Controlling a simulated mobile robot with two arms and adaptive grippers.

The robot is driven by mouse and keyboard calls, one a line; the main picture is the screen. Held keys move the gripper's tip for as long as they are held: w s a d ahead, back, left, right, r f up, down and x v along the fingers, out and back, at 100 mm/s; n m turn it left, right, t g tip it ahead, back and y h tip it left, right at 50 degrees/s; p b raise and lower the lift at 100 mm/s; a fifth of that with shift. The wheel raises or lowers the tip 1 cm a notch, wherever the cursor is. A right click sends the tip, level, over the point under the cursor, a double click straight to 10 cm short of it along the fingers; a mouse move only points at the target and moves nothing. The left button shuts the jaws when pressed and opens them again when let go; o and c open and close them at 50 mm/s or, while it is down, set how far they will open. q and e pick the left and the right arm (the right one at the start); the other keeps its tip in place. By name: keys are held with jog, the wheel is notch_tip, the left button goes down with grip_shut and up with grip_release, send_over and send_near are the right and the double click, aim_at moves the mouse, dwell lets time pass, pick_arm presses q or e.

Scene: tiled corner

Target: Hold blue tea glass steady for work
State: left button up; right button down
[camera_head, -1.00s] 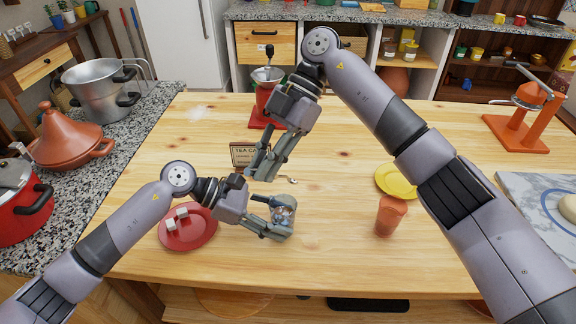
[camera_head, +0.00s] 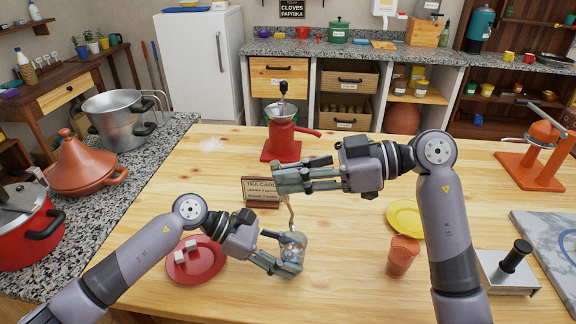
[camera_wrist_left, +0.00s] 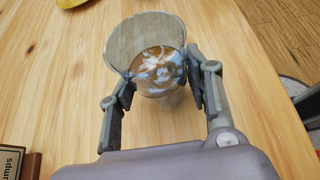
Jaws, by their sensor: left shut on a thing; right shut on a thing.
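The blue tea glass (camera_head: 293,246) is clear, with a blue-white pattern, and stands near the table's front. My left gripper (camera_head: 284,254) is shut on it, one finger on each side. In the left wrist view the glass (camera_wrist_left: 158,72) sits between both fingers (camera_wrist_left: 160,88), with brown showing inside. My right gripper (camera_head: 280,180) is above the glass, pointing left, and is shut on a thin spoon-like thing (camera_head: 288,208). That thing hangs down toward the glass mouth; whether its lower end is inside I cannot tell.
A red plate (camera_head: 208,266) with white cubes lies left of the glass. An orange cup (camera_head: 402,257), a yellow plate (camera_head: 404,214) and a metal box with a black handle (camera_head: 508,272) are to the right.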

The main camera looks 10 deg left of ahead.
aim_at(291, 221)
jog(key=f, duration=0.7)
jog(key=d+f, duration=0.1)
jog(key=f, duration=0.2)
jog(key=shift+f, duration=0.3)
